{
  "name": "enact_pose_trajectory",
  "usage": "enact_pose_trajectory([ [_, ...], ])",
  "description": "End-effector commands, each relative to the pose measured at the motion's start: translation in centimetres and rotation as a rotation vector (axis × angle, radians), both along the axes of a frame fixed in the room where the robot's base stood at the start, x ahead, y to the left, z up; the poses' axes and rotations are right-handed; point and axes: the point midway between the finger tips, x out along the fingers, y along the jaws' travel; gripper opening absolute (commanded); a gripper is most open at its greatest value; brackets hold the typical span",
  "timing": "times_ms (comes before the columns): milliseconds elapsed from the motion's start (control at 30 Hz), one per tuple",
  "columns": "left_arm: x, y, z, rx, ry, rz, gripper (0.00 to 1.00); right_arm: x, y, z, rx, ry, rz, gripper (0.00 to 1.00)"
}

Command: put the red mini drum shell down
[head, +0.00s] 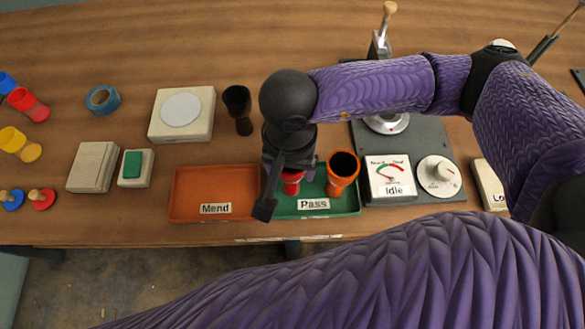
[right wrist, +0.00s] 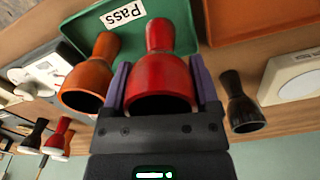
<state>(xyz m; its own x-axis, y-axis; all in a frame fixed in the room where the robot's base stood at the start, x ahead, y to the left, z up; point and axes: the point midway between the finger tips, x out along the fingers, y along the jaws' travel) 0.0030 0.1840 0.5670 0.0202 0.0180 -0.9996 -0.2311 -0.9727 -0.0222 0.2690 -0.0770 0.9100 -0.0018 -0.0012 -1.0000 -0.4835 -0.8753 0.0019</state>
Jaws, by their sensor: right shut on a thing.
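The red mini drum shell (head: 291,184) is at the left part of the green Pass tray (head: 317,207), mostly hidden under my gripper in the head view. My right gripper (head: 288,168) is shut on it. In the right wrist view, the red shell (right wrist: 160,78) sits between the two purple fingers (right wrist: 160,92), its wide open end towards the camera and its narrow end towards the green tray (right wrist: 185,30). I cannot tell whether it touches the tray floor. My left gripper is not in view.
An orange shell (head: 342,172) stands in the Pass tray, just right of the red one. The orange Mend tray (head: 190,183) to the left is empty. A black shell (head: 238,103) stands behind the trays. A meter marked Idle (head: 391,179) stands to the right.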

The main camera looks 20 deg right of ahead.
Motion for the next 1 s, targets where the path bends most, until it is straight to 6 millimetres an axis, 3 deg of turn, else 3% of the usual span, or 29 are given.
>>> enact_pose_trajectory([
  [100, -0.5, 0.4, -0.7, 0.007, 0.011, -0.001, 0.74, 0.0, 0.0, -2.4, -0.001, 0.003, 0.000, 0.09],
  [433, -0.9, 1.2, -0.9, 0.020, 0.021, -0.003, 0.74, 0.0, 0.0, -2.6, 0.000, 0.000, 0.001, 0.09],
  [467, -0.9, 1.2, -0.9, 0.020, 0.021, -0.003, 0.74, 0.0, 0.0, -2.6, 0.000, 0.000, 0.001, 0.80],
  [533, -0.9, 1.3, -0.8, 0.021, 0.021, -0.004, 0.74, 0.0, 0.0, -2.5, 0.000, 0.000, 0.001, 0.95],
  [567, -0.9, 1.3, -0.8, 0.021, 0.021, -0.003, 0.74, 0.0, 0.0, -2.5, 0.000, 0.000, 0.001, 1.00],
  [800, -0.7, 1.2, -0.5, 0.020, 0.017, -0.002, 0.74, 0.0, 0.0, -2.2, 0.000, -0.001, 0.001, 1.00],
  [867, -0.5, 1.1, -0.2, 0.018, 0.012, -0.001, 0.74, 0.1, 0.0, -1.5, 0.001, -0.003, 0.001, 1.00],
  [1000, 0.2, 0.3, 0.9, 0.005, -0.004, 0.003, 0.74, 0.2, 0.0, 2.3, 0.001, -0.008, 0.002, 1.00],
])
